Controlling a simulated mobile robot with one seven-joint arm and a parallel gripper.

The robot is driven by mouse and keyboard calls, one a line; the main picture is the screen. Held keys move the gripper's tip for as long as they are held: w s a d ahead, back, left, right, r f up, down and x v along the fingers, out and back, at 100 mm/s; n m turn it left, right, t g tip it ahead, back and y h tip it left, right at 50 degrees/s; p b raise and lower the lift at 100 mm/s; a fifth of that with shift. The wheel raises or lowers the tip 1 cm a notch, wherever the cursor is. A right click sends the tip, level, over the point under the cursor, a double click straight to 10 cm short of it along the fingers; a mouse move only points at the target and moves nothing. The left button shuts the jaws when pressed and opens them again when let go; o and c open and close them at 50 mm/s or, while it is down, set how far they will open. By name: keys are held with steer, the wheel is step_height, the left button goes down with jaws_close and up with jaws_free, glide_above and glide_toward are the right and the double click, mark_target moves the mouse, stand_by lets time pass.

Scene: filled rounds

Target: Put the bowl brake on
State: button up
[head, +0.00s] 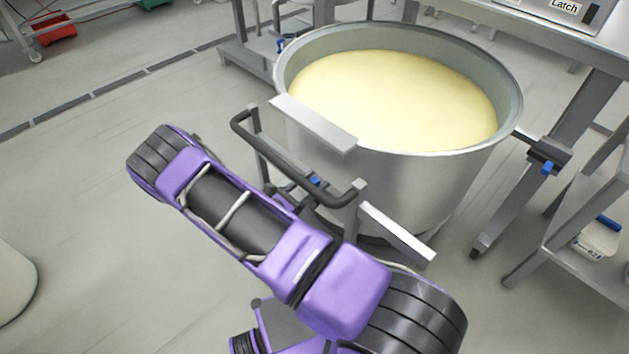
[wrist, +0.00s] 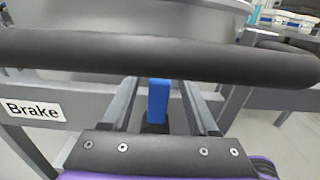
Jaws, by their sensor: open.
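The large steel bowl (head: 400,185), filled with pale yellow mix, stands upright in a wheeled frame with a black push handle (head: 290,165). The handle bar (wrist: 160,55) crosses the wrist view. A blue lever (wrist: 158,98) with a dark base shows beyond the bar's lower edge; a small blue part (head: 316,181) shows by the handle in the head view. A "Brake" label (wrist: 33,109) is on a grey plate left of the lever. My gripper (wrist: 159,88) is open, one finger each side of the blue lever, with gaps. In the head view my arm hides most of it.
A steel table (head: 560,30) with a "Latch" label stands at the back right. A shelf rack (head: 560,240) stands at the right, close to the bowl. Other blue parts (head: 547,168) sit on the frame.

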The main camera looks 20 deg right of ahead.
steer(key=shift+w+d, duration=0.1)
steer(key=shift+d, duration=0.1)
jaws_close()
stand_by(1.4)
